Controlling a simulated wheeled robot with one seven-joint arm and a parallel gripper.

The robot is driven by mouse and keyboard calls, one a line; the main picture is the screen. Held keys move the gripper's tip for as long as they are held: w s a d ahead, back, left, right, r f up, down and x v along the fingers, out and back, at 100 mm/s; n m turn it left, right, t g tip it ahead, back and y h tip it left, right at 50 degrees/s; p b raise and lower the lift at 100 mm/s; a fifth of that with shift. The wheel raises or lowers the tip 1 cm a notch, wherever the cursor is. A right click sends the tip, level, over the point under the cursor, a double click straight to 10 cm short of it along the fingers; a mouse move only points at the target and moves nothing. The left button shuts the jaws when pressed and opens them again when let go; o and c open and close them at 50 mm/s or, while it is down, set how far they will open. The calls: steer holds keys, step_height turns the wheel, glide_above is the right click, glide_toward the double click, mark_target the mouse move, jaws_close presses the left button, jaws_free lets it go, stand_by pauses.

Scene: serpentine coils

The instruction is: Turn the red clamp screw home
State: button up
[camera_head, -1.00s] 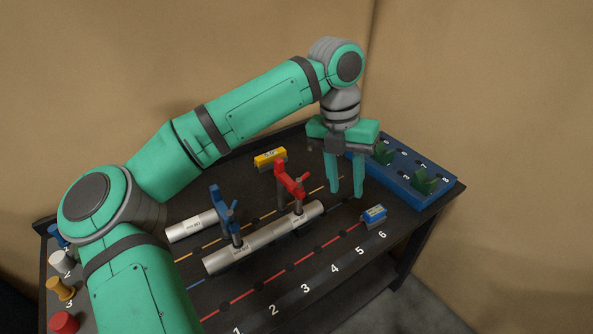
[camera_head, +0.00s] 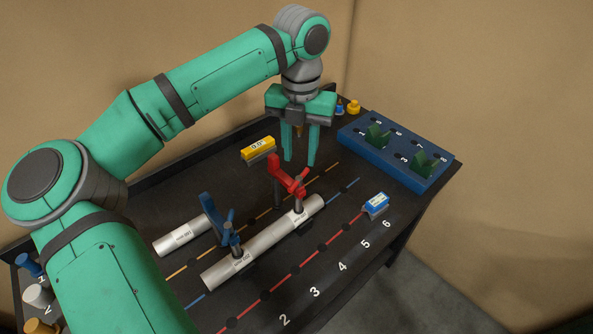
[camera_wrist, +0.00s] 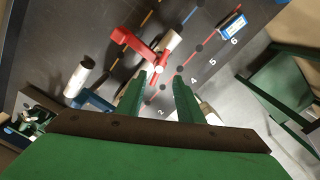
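A blue clamp (camera_head: 215,217) stands farther left on the same pipe. My gripper (camera_head: 300,163) points down above and behind the red clamp. Its two fingers are apart with nothing between them, and they show in the wrist view (camera_wrist: 159,80). They appear clear of the clamp; their exact height above it is hard to tell.
A short pipe (camera_head: 182,237) lies left of the blue clamp. A yellow block (camera_head: 258,149) sits behind, a blue-and-white block (camera_head: 376,204) to the right. A blue tray (camera_head: 352,134) with green holders is at the back right. The numbered front strip is mostly clear.

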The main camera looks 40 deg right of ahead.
mark_target(299, 177)
step_height(299, 177, down, 6)
steer(key=shift+s+r, duration=0.1)
steer(key=shift+r, duration=0.05)
steer(key=shift+f, duration=0.8)
